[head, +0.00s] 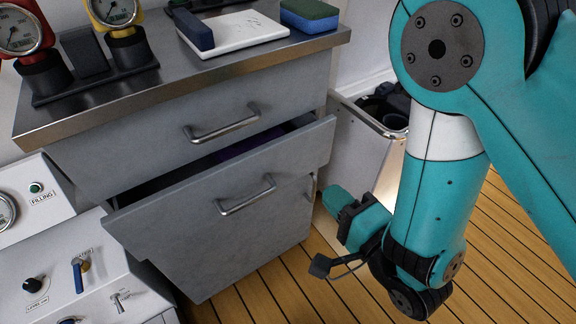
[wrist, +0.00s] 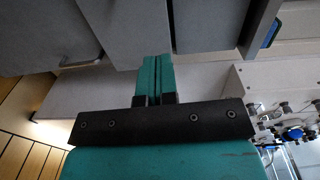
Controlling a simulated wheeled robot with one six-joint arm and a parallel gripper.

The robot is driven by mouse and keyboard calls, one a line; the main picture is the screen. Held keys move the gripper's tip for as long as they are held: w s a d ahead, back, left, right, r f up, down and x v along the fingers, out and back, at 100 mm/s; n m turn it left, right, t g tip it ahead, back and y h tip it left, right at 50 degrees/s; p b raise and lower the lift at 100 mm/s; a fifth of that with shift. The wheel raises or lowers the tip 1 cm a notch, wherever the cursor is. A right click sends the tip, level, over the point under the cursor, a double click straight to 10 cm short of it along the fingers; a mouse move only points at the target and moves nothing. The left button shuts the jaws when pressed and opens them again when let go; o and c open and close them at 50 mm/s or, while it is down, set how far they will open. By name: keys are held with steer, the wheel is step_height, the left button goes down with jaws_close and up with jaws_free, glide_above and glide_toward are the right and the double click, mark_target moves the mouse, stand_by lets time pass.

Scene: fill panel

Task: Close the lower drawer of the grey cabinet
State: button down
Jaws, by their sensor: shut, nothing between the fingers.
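The grey cabinet (head: 68,122) has a steel top. Its upper drawer (head: 165,142) is shut, with a bar handle (head: 222,127). The lower drawer (head: 180,232) is pulled out, with a dark gap above its front and a purple thing (head: 250,143) partly visible inside. Its bar handle (head: 247,196) is on the front. My gripper (head: 332,197) is shut and empty, to the right of the lower drawer's front. In the wrist view my gripper (wrist: 155,66) has its fingers together, with grey panels beyond them. I cannot tell whether it touches the drawer.
A bin (head: 362,150) with a metal rim stands right of the cabinet. Gauges (head: 118,18), a white board (head: 232,30) and a blue-green sponge (head: 309,14) are on top. A white control panel (head: 62,262) is at the left. Plank floor (head: 275,290) is open in front.

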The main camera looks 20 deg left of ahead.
steer(key=b, duration=0.7)
glide_toward(282, 146)
steer(key=shift+y, duration=0.3)
steer(key=x, duration=0.6)
steer(key=shift+w+r, duration=0.1)
steer(key=shift+w, duration=0.1)
steer(key=shift+w+a+f+p, duration=0.25)
steer(key=shift+w+a+p, duration=0.15)
steer(key=shift+a+p, duration=0.15)
